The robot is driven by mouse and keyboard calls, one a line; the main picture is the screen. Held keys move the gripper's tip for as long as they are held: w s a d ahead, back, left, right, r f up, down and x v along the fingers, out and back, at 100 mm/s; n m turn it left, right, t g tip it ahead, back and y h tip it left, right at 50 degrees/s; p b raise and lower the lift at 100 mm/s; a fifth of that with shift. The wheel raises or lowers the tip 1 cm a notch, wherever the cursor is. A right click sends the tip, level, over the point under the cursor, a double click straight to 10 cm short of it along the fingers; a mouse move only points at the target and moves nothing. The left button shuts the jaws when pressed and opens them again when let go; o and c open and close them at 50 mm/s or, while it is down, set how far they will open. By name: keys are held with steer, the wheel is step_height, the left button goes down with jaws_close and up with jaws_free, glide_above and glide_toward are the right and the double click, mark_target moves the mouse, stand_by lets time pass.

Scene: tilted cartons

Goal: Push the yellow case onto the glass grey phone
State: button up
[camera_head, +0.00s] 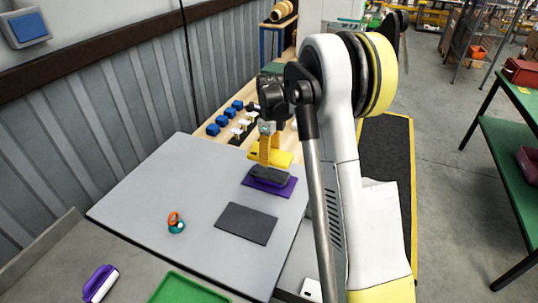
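The yellow case (283,159) is near the far right edge of the grey table, just behind a dark grey slab that looks like the phone (270,174). The phone is on a purple pad (277,188). My gripper (265,150) points down at the yellow case, and its lower end overlaps the case in this view. The arm and gripper body hide part of that area. The fingertips are too small to show whether they are open or shut, or whether they touch the case.
A dark grey mat (246,223) lies nearer on the grey table (160,185). A small orange and teal object (176,222) is left of it. A green tray (185,291) and a purple-white object (100,283) are in front. Several blue blocks (222,121) stand behind.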

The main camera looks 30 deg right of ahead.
mark_target(270, 173)
steer(key=shift+f+b, duration=2.15)
steer(key=shift+f, duration=1.55)
steer(key=shift+f, duration=0.1)
steer(key=o, duration=1.1)
steer(key=shift+o, duration=0.2)
step_height(270, 173, up, 12)
steer(key=shift+r, duration=0.1)
